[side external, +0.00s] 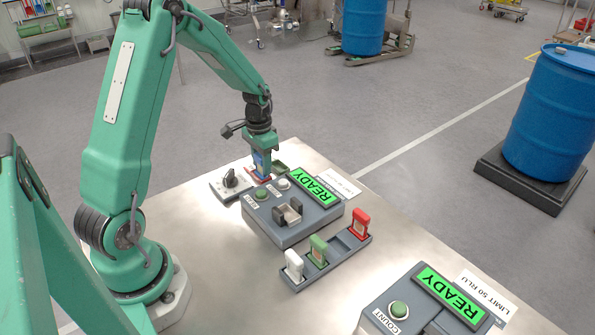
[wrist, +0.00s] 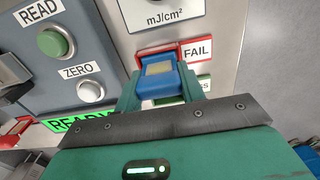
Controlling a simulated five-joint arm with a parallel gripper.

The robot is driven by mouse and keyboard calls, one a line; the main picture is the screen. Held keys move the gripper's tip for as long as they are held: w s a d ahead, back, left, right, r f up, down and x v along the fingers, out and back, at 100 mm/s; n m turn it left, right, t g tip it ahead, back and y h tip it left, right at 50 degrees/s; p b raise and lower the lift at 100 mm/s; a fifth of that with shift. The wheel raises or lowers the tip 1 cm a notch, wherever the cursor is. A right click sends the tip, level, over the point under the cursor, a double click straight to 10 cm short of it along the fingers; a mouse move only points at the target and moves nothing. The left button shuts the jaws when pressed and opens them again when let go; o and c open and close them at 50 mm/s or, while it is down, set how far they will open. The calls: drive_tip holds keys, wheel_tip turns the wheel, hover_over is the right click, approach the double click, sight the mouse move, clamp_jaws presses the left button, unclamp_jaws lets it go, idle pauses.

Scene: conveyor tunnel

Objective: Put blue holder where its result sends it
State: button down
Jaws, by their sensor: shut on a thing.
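My gripper (side external: 262,158) is shut on the blue holder (side external: 259,162), which stands roughly upright between the fingers. In the wrist view the blue holder (wrist: 160,88) shows a tan window between my green fingers. It is at the red-edged FAIL tray (wrist: 143,52), whose red rim shows around it; I cannot tell whether it touches the tray floor. The FAIL label (wrist: 197,51) is just right of it. The green PASS tray (side external: 281,168) lies beside it, its label (wrist: 203,84) partly hidden by my gripper. The reader's display (side external: 313,187) says READY.
The reader has a green READ button (wrist: 54,43), a ZERO button (wrist: 90,91) and an empty-looking slot (side external: 288,211). A rack (side external: 334,255) holds white, green and red holders. A knob box (side external: 230,184) stands left; a COUNT machine (side external: 410,300) stands front right.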

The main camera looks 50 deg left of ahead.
drive_tip(key=c, duration=0.8)
unclamp_jaws()
drive_tip(key=shift+o, duration=0.2)
drive_tip(key=shift+r, duration=3.9)
